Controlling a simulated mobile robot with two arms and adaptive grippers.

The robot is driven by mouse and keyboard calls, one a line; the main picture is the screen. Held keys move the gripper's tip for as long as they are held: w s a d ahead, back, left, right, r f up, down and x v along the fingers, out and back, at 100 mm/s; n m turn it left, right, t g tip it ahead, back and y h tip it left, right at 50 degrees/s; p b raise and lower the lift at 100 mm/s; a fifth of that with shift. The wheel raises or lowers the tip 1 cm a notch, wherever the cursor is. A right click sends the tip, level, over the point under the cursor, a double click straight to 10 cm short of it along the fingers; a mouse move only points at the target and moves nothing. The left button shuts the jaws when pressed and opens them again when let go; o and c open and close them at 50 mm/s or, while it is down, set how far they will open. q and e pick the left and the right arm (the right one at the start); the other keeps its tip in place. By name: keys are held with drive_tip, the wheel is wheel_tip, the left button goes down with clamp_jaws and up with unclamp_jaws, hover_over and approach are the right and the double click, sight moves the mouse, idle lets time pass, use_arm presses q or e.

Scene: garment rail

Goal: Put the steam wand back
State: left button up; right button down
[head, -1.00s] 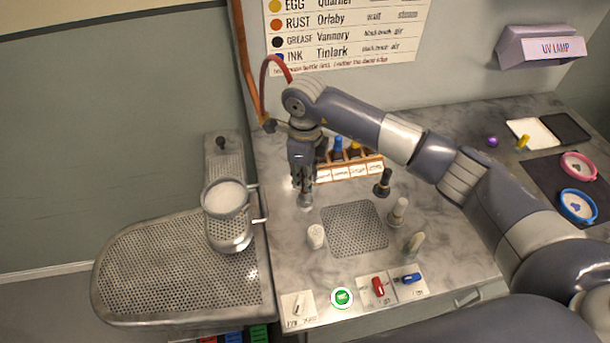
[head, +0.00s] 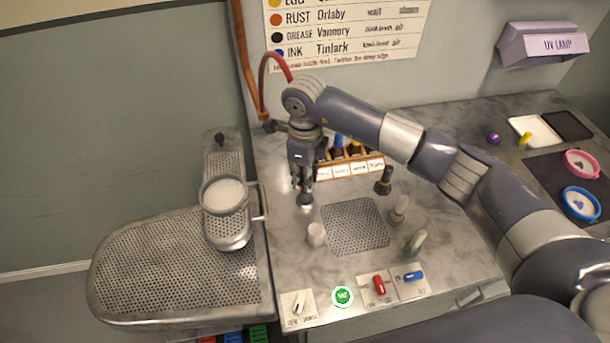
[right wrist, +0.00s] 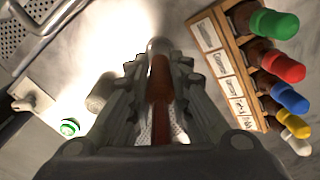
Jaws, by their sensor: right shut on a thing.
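My right gripper (head: 305,188) points down over the left back part of the marble counter. It is shut on a slim reddish-brown piece with a pale rounded end, which I take for the steam wand (right wrist: 159,85); the fingers cover most of it. In the head view only a dark lower end shows under the fingertips, close to the counter; I cannot tell whether it touches. A red hose (head: 272,62) arcs from the wall pipe to behind my right wrist. The wand's holder cannot be made out. My left gripper is not in view.
A wooden rack of capped bottles (head: 352,168) stands close to the right of the gripper. A perforated grate (head: 355,226) lies in front. Brushes and small posts stand around it. Switches (head: 380,286) line the front.

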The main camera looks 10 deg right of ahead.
drive_tip(key=shift+f+b, duration=0.25)
drive_tip(key=shift+b, duration=0.2)
idle(0.4)
drive_tip(key=c, duration=1.1)
unclamp_jaws()
drive_tip(key=shift+r, duration=0.15)
drive_tip(key=shift+r+p, duration=1.85)
drive_tip(key=shift+r, duration=1.8)
drive_tip(key=shift+f, duration=0.1)
